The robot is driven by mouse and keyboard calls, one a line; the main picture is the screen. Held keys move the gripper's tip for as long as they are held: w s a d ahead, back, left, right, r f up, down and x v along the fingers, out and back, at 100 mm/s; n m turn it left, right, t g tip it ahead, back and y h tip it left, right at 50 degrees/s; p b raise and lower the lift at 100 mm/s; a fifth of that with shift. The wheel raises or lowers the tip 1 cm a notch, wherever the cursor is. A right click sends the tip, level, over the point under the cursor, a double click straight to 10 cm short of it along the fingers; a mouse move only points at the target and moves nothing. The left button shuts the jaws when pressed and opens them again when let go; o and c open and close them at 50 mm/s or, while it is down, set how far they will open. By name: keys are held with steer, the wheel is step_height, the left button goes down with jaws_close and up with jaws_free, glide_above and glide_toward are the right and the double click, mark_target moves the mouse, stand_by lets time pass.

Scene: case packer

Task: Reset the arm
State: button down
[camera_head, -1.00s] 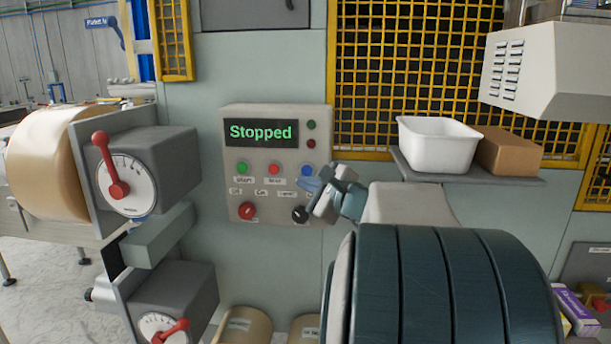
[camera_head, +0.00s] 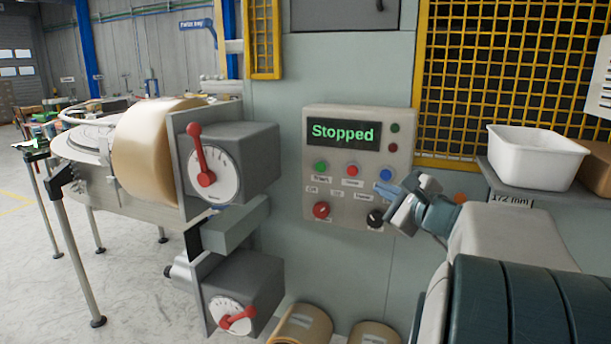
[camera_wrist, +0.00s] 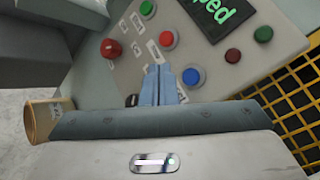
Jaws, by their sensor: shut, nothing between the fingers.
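My gripper (camera_head: 381,188) is in front of the lower right part of the control panel (camera_head: 318,152), just below the blue button (camera_head: 385,174). It is shut with nothing between its fingers. In the wrist view the blue fingertips (camera_wrist: 158,72) lie together and point toward the panel, beside the blue button (camera_wrist: 191,77) and the red button (camera_wrist: 167,39). I cannot tell whether the fingertips touch the panel. The panel's display (camera_head: 343,132) reads "Stopped" in green.
A tape roll (camera_head: 150,150) and two grey dial boxes with red levers (camera_head: 201,157) (camera_head: 238,318) stand left of the panel. A white bin (camera_head: 535,158) sits on a shelf at right beside a yellow mesh guard (camera_head: 470,80). Cardboard rolls (camera_head: 303,325) lie below.

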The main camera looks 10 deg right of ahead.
steer(key=s+a+f+n+g+y, duration=0.1)
steer(key=s+a+f+n+g, duration=0.45)
steer(key=a+f, duration=0.2)
steer(key=s+a+f+n+g+y, duration=0.1)
steer(key=s+a+f+n+g, duration=0.4)
steer(key=a, duration=0.4)
steer(key=s+f+n+g+h, duration=0.3)
steer(key=s+f+n+h, duration=0.2)
steer(key=s+f+n, duration=0.4)
steer(key=s+n, duration=0.3)
steer(key=n, duration=0.1)
steer(key=shift+s+d+f+h, duration=0.2)
steer(key=shift+d+f+h, duration=0.1)
steer(key=shift+d, duration=0.1)
